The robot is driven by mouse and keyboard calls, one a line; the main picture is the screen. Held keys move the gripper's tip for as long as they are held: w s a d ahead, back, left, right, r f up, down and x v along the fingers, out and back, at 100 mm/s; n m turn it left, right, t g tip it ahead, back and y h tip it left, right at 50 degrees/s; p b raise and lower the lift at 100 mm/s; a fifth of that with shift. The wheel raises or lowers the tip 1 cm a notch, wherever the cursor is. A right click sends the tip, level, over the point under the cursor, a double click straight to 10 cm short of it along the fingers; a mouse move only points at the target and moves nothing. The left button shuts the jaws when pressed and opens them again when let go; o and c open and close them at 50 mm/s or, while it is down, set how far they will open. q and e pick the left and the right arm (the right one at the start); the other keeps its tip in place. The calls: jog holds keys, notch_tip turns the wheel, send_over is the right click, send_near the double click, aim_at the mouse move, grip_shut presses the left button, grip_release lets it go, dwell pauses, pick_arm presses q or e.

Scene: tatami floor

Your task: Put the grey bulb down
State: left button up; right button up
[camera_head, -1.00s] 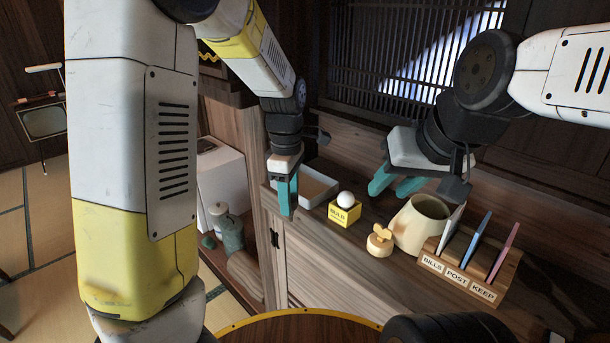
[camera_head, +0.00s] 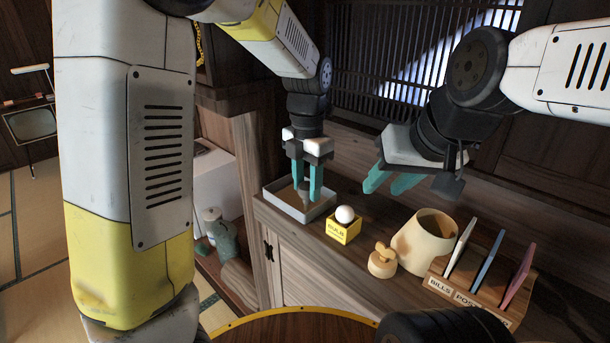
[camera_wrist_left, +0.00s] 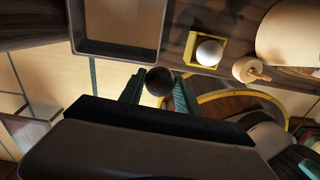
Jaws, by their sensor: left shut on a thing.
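My left gripper (camera_head: 309,180) points down with its teal fingers shut on the grey bulb. In the left wrist view the bulb (camera_wrist_left: 158,81) is a dark round ball between the fingertips, just off the tray's rim in that picture. In the head view the fingers largely hide it. A shallow pale grey tray (camera_head: 282,207) lies on the cabinet top, and the gripper appears in front of or above it. The tray (camera_wrist_left: 115,52) also shows in the left wrist view. My right gripper (camera_head: 388,182) is up over the cabinet with its fingers apart and empty.
Right of the tray stands a yellow box marked BULB (camera_head: 343,232) with a white bulb (camera_head: 345,214) on it. Beyond are a wooden knobbed piece (camera_head: 382,264), a cream pot (camera_head: 420,245) and a letter rack (camera_head: 465,290). A slatted screen (camera_head: 400,70) stands behind.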

pick_arm(q)
jog(key=shift+w+d+f, duration=0.1)
jog(key=shift+w+f, duration=0.6)
jog(key=shift+w, duration=0.8)
jog(key=shift+w+f, duration=0.75)
jog(key=shift+w, duration=0.7)
jog(key=shift+w+d+f, duration=0.1)
jog(key=shift+w+f, duration=0.6)
jog(key=shift+w, duration=0.8)
jog(key=shift+f, duration=0.35)
jog(key=o, duration=1)
jog(key=shift+c, duration=0.2)
jog(key=shift+r, duration=0.1)
